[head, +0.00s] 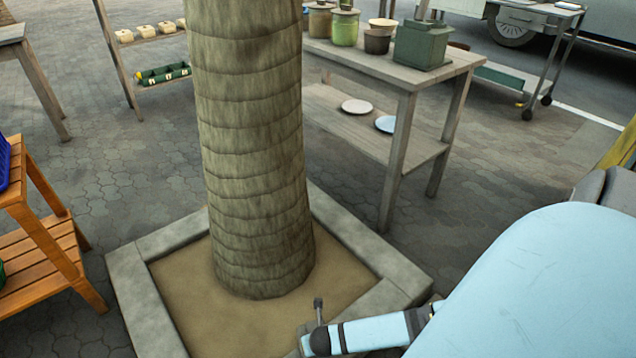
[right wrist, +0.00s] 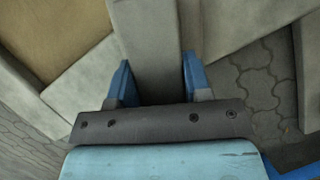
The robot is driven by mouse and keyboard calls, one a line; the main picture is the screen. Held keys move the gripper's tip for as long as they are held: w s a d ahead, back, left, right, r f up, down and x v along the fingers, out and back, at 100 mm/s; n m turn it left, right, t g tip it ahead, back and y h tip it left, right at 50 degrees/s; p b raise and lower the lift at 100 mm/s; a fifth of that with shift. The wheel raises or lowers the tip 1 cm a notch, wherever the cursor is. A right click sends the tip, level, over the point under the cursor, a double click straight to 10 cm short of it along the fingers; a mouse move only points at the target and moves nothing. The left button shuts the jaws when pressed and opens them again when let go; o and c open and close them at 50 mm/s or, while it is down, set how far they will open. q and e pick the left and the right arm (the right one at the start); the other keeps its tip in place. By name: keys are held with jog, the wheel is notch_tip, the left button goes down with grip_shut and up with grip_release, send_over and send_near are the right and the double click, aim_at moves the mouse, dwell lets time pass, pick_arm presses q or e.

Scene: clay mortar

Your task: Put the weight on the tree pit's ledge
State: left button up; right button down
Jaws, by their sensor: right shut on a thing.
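The tree pit's pale stone ledge (head: 375,248) frames a square of sand around the trunk; its stone also shows in the right wrist view (right wrist: 240,22). My right gripper (head: 318,338) is low at the near right part of the ledge. In the right wrist view its blue fingers (right wrist: 157,78) stand on both sides of a grey block (right wrist: 146,28), which appears to be the weight. The gripper is shut on it. A small dark knobbed stem (head: 318,303) shows above the gripper in the head view. Whether the block touches the ledge is unclear. My left gripper is out of view.
The thick trunk (head: 250,150) rises from the sand (head: 195,300). A wooden table (head: 400,75) with pots stands behind it. An orange wooden shelf (head: 35,255) is at the left. Paving (head: 490,190) is clear at the right.

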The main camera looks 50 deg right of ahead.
jog(key=shift+w+r, duration=0.1)
jog(key=shift+w, duration=0.05)
jog(key=c, duration=1)
grip_release()
jog(key=shift+f, duration=0.2)
jog(key=o, duration=0.4)
jog(key=shift+o, duration=0.2)
pick_arm(q)
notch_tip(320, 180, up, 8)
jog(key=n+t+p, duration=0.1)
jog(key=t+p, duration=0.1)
jog(key=p, duration=0.4)
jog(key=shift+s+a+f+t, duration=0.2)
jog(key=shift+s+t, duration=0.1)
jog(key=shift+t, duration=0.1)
pick_arm(e)
jog(key=v, duration=1.2)
jog(key=shift+s, duration=0.2)
jog(key=shift+r, duration=0.15)
